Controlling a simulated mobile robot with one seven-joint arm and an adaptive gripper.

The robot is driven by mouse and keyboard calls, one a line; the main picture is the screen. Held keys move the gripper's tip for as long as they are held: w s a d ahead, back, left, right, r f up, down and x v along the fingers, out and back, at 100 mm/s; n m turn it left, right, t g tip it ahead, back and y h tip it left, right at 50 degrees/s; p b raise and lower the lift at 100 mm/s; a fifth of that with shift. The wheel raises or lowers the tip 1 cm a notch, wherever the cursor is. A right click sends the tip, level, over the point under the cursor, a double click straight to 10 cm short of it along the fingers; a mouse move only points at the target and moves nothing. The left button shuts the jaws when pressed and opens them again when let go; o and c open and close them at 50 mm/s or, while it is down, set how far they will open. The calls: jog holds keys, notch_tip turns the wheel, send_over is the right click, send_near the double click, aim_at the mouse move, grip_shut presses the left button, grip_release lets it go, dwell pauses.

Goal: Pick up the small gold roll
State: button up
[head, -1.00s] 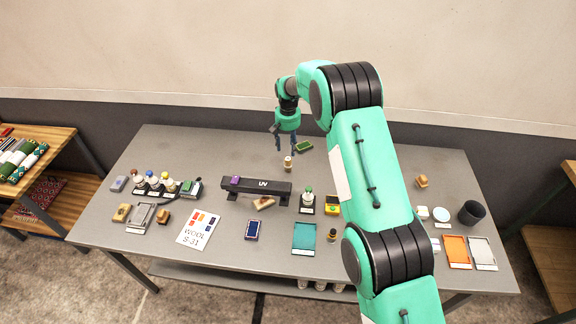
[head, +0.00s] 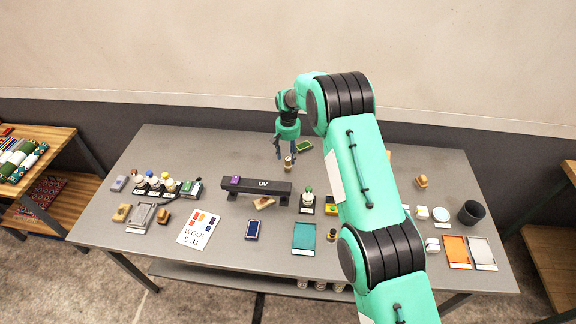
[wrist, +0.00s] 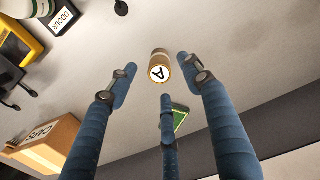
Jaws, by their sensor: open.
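The small gold roll (head: 288,163) stands on the grey table behind the right part of the black UV bar. In the wrist view the roll (wrist: 160,67) is a short gold-tan cylinder with a white end label marked "A". My gripper (head: 285,152) is just above and around the roll's top in the head view. In the wrist view my gripper's (wrist: 165,90) blue fingers are spread wide. The roll lies ahead, roughly centred between the two side fingertips, with no contact visible. The gripper is empty.
A green-topped block (head: 304,146) lies close behind the roll; it also shows beside the middle finger in the wrist view (wrist: 180,117). The UV bar (head: 256,188) is in front. A box marked "CUR" (wrist: 42,143) is at left in the wrist view.

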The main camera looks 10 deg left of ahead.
aim_at(288, 159)
jog(key=shift+f, duration=2.05)
jog(key=c, duration=1.3)
